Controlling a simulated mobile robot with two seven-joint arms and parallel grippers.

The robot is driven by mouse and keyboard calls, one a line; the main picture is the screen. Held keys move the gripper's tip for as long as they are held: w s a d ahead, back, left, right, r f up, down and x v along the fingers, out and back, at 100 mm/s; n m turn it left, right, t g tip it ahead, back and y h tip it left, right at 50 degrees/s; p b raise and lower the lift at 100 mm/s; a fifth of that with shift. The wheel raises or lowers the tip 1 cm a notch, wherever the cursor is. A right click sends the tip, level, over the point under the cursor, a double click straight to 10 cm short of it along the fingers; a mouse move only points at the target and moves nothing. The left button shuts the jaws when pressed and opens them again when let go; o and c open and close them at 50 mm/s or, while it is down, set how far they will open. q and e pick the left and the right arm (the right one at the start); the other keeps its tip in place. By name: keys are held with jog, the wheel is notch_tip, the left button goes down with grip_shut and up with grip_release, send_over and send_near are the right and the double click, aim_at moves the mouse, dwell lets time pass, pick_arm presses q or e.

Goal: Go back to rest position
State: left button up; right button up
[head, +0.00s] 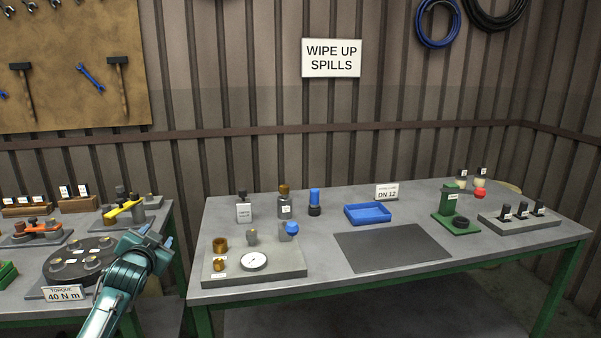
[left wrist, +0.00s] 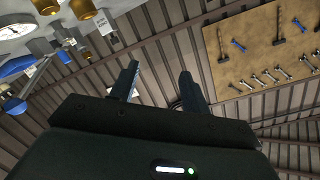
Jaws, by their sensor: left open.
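My left gripper (head: 157,236) is at the gap between the two tables in the head view, raised at the end of my teal arm. In the left wrist view its two dark fingers (left wrist: 158,85) stand apart with nothing between them. It is open and empty. It holds no part and appears apart from the parts on the nearby grey plate. My right gripper is not in view.
The main table carries a grey plate (head: 219,279) with brass parts and a gauge (head: 253,261), a blue tray (head: 368,213), a dark mat (head: 391,246) and a green press (head: 447,207). The left table holds a dark round fixture (head: 80,270) and a torque sign (head: 63,293).

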pick_arm(q)
jog(key=s+d+f+g+h, duration=0.2)
jog(key=s+d+f+h, duration=0.3)
jog(key=s+d+f, duration=1.05)
jog(key=s+d+f+g, duration=0.1)
jog(key=s+d+f, duration=0.1)
jog(key=s, duration=0.6)
jog(key=s+d+f+n+g+h, duration=0.1)
jog(key=s+d+f, duration=0.2)
jog(key=s, duration=0.4)
jog(key=s+d+f+g, duration=0.1)
jog(key=s+f, duration=0.3)
jog(key=s, duration=0.4)
jog(key=shift+s+d+n+h, duration=0.3)
jog(key=shift+d+h, duration=0.1)
jog(key=shift+d, duration=0.5)
jog(key=shift+a, duration=0.1)
